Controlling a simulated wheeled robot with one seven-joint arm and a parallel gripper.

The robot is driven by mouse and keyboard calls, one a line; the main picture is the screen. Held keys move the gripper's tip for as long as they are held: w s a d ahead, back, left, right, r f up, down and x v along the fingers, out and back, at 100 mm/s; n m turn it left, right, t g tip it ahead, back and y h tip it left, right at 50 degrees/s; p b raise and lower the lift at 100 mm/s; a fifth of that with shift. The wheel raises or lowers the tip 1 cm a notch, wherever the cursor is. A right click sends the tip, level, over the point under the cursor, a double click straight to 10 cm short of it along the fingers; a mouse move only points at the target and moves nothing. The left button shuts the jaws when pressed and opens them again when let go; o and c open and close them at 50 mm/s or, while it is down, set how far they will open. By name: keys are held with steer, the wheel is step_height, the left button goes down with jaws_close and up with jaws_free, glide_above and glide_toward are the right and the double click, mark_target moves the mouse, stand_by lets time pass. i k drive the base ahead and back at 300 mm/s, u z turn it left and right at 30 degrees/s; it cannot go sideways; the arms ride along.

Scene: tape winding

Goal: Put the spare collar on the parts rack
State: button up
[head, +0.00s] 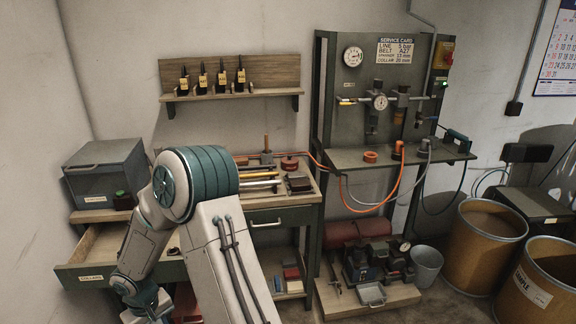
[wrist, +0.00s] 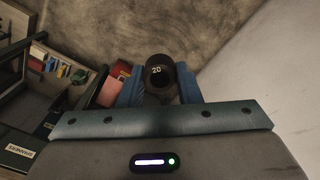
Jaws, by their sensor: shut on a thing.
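A dark round collar marked "20" (wrist: 158,72) sits between the blue fingertips of my gripper (wrist: 159,90) in the wrist view. The fingers are shut on it from both sides, and its bore faces the camera. In the head view my gripper and the collar are out of sight below my arm. The drawer labelled for collars (head: 92,277) stands open at the left of the bench, partly behind my arm. No rack is labelled as the parts rack; a wooden wall shelf (head: 238,92) holds several dark items with yellow labels.
The bench top (head: 311,187) carries rods and small parts. A grey cabinet (head: 105,171) stands at the left. A green test stand (head: 345,157) with hoses is at the right, with drums (head: 487,250) beyond it. The wrist view shows shelves with coloured items (wrist: 65,70) at the left.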

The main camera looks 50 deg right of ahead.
mark_target(272, 92)
steer(key=z, duration=1.35)
steer(key=i, duration=0.65)
